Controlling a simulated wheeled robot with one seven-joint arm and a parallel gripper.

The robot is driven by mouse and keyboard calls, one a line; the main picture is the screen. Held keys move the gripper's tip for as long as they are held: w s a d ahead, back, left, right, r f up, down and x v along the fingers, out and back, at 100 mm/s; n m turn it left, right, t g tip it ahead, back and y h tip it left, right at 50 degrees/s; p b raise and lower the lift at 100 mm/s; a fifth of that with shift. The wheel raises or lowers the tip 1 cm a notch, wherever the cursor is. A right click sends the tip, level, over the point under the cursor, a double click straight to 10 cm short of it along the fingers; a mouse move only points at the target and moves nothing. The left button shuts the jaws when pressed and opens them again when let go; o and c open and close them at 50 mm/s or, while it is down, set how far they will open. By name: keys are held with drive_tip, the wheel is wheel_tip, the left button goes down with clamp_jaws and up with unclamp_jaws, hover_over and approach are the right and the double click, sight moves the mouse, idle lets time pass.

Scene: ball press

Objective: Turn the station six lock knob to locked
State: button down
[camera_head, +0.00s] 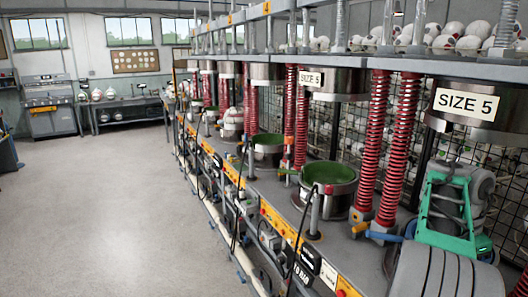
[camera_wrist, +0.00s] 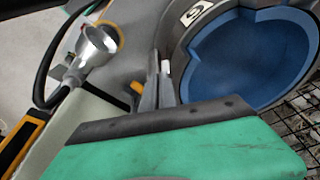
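No lock knob can be picked out for certain. In the wrist view, a small orange handle (camera_wrist: 137,88) stands on the grey bench beside a blue-lined round mould (camera_wrist: 245,60) whose rim carries a pale number plate (camera_wrist: 196,12), too unclear to read surely. My gripper (camera_wrist: 165,135) shows as a green body with a dark edge across the lower wrist view, close to the mould and the orange handle. Its fingers are not clear. In the head view, my green and grey wrist (camera_head: 448,208) is at the right, beside red springs; the place it faces is hidden.
A silver cup-shaped fitting (camera_wrist: 97,45) and a black hose (camera_wrist: 50,55) are left of the handle. Red springs (camera_head: 400,150), a green-lined mould (camera_head: 330,172) and SIZE 5 press heads (camera_head: 467,104) crowd the bench. Open floor (camera_head: 110,200) lies left.

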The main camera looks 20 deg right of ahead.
drive_tip(key=shift+w, duration=0.15)
drive_tip(key=d+p+v, duration=0.1)
drive_tip(key=p+v, duration=0.4)
drive_tip(key=p, duration=0.1)
drive_tip(key=shift+r, duration=0.55)
drive_tip(key=shift+a, duration=0.15)
